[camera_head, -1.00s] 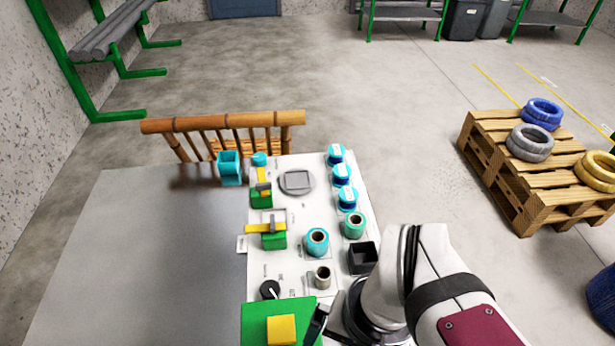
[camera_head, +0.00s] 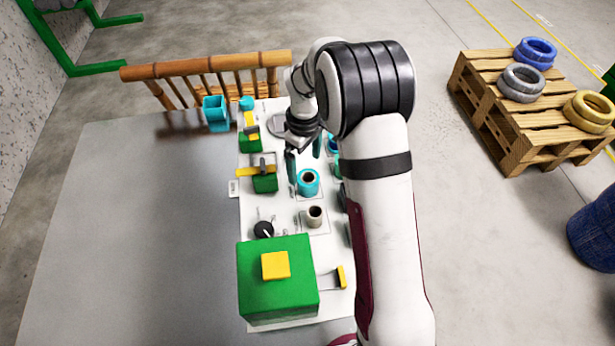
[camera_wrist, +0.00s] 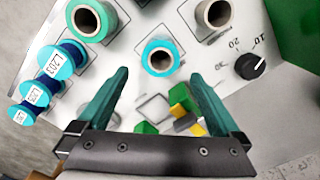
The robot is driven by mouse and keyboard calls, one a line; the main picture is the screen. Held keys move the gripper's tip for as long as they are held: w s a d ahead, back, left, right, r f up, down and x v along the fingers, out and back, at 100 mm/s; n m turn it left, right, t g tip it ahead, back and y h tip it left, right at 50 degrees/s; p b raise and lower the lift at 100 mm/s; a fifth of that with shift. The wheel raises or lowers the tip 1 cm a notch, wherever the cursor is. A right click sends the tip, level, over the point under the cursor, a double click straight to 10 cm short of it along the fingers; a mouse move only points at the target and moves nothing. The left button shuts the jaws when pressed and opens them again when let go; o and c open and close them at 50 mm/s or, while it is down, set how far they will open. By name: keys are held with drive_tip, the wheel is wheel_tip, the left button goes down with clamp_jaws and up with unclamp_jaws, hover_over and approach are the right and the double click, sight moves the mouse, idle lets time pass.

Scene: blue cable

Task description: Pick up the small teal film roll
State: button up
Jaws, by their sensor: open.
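The teal film roll (camera_head: 308,182) stands upright on the white panel, with a dark hollow core. In the wrist view the teal roll (camera_wrist: 160,57) lies ahead of my gripper (camera_wrist: 157,80), roughly centred between the fingertips and not gripped. In the head view my open gripper (camera_head: 304,158) hangs just behind the roll, its jaws empty.
A grey-beige roll (camera_head: 315,215) stands in front of the teal roll. A black knob (camera_head: 264,230), green-and-yellow blocks (camera_head: 265,182) and a large green box (camera_head: 278,280) are nearby. Several blue-and-white spools (camera_wrist: 47,80) line the panel's edge.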

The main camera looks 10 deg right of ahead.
sight(308, 177)
drive_tip(key=f, duration=0.5)
drive_tip(key=shift+s+d+f, duration=0.35)
drive_tip(key=shift+f, duration=0.05)
drive_tip(key=c, duration=1.5)
drive_tip(key=shift+r, duration=0.15)
